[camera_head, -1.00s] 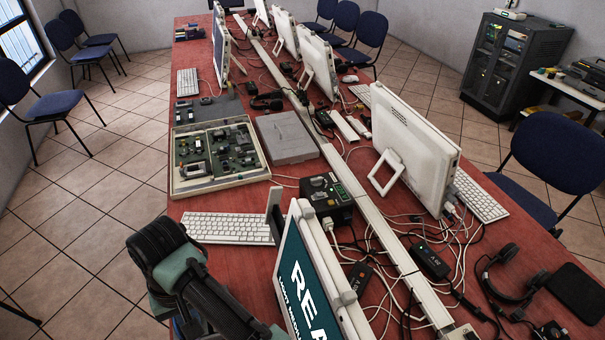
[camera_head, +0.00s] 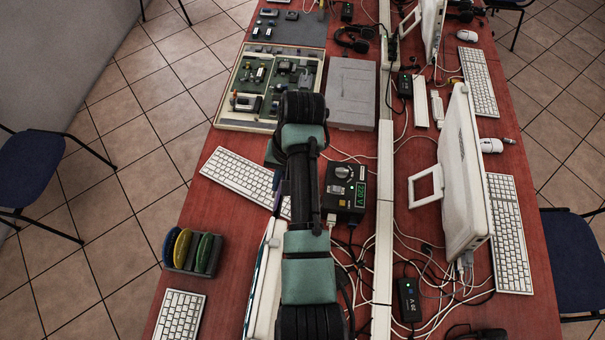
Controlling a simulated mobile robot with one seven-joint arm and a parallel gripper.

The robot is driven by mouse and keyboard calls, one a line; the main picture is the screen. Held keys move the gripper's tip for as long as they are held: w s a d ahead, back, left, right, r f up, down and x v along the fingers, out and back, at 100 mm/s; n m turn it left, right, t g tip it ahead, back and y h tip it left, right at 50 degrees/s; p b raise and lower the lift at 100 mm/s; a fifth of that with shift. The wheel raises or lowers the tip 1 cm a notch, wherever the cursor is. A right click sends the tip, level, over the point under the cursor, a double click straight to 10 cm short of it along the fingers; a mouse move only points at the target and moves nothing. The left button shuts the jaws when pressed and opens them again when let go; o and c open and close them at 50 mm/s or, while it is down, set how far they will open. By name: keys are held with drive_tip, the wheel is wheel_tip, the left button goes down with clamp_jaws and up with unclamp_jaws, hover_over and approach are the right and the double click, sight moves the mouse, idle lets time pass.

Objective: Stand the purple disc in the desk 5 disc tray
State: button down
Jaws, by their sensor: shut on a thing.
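A small dark disc tray (camera_head: 207,271) stands on the red table at the lower left, left of my arm. Several discs stand upright in it, among them a yellow disc (camera_head: 182,248) and a green disc (camera_head: 204,253). The leftmost disc (camera_head: 169,246) is dark blue or purple; I cannot tell which. No desk number shows on the tray. My black and teal arm reaches up the middle of the view, over the table.
A white keyboard (camera_head: 243,178) and a black power box (camera_head: 345,188) flank my arm. A circuit-board case (camera_head: 229,121) and a grey box (camera_head: 351,95) lie beyond. A white monitor (camera_head: 461,170) stands right of the cable channel (camera_head: 384,210), among loose cables.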

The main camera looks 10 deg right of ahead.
drive_tip(key=d+b+x, duration=0.1)
drive_tip(key=b+x, duration=0.2)
drive_tip(key=x, duration=0.3)
drive_tip(key=shift+d+f, duration=0.35)
drive_tip(key=shift+f, duration=0.15)
drive_tip(key=shift+f, duration=0.1)
drive_tip(key=b, duration=0.7)
hover_over(279, 215)
drive_tip(key=d+x, duration=0.1)
drive_tip(key=x, duration=0.5)
drive_tip(key=shift+w+d+f+b, duration=0.1)
drive_tip(key=shift+f+b, duration=0.55)
drive_tip(key=shift+f, duration=0.3)
drive_tip(key=shift+w+d+f+b, duration=0.1)
drive_tip(key=shift+f+b, duration=0.5)
drive_tip(key=shift+f, duration=0.4)
drive_tip(key=c, duration=0.9)
unclamp_jaws()
drive_tip(key=shift+s+f, duration=0.1)
